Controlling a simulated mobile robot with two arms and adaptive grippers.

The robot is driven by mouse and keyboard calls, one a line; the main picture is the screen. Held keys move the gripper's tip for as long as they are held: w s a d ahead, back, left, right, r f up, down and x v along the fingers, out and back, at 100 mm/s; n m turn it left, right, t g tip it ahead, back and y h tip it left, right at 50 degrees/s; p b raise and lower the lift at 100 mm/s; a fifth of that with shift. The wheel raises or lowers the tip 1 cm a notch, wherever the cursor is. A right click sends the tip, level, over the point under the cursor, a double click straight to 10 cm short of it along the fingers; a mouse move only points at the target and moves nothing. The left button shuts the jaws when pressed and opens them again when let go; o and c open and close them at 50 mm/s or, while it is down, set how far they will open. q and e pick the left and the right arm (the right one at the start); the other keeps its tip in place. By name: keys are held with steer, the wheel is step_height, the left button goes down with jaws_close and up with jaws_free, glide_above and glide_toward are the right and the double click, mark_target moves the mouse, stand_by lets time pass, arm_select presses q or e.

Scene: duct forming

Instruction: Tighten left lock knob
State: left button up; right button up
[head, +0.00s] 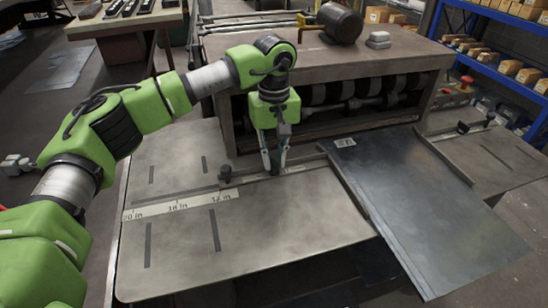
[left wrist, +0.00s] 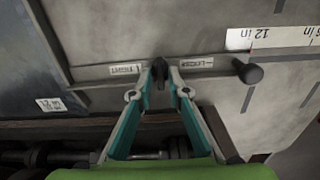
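The left lock knob (left wrist: 160,69) is small and dark. In the left wrist view it stands between two white labels, one reading TIGHT (left wrist: 126,70) and one that seems to read LOOSE (left wrist: 195,63). My left gripper (left wrist: 160,74) has its fingertips drawn together on either side of this knob, apparently touching it. In the head view the left gripper (head: 275,171) points down at the guide bar on the table, and its fingers mostly hide the knob. My right gripper is not in view.
A round black handle (left wrist: 250,73) stands on the bar beside the knob; it also shows in the head view (head: 224,174). A grey metal sheet (head: 420,205) lies to the right. The roller machine (head: 330,55) stands close behind the gripper. The front table (head: 270,235) is clear.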

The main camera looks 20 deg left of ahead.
mark_target(274, 162)
arm_select(q)
step_height(274, 162, up, 12)
stand_by(0.8)
